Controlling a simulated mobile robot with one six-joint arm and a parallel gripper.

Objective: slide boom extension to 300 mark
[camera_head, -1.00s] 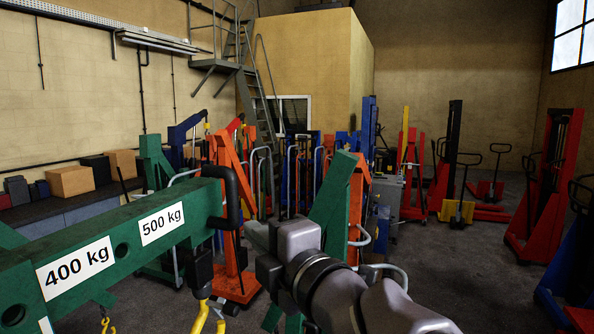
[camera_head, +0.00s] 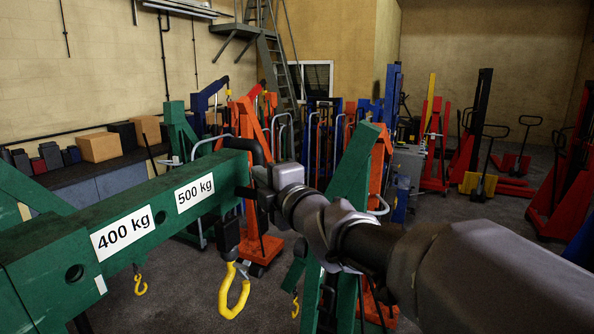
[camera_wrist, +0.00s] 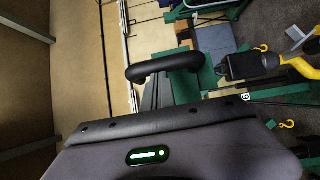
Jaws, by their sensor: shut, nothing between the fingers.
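The green boom (camera_head: 130,222) runs from the left edge to the picture's middle, with white labels "400 kg" (camera_head: 122,232) and "500 kg" (camera_head: 194,193). No 300 label is readable. A black handle (camera_head: 258,150) stands at the boom's end and also shows in the wrist view (camera_wrist: 165,66). A large yellow hook (camera_head: 234,296) hangs from a black block (camera_head: 227,236) beneath the end. My gripper (camera_head: 258,193) is at the boom's end, close by the handle. It is shut and empty. Whether it touches the handle or boom cannot be told.
Smaller yellow hooks (camera_head: 140,285) hang below the boom. A green upright (camera_head: 345,200) and an orange jack (camera_head: 262,190) stand close behind my arm. Boxes (camera_head: 98,147) line the left wall. Open floor (camera_head: 470,250) lies to the right.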

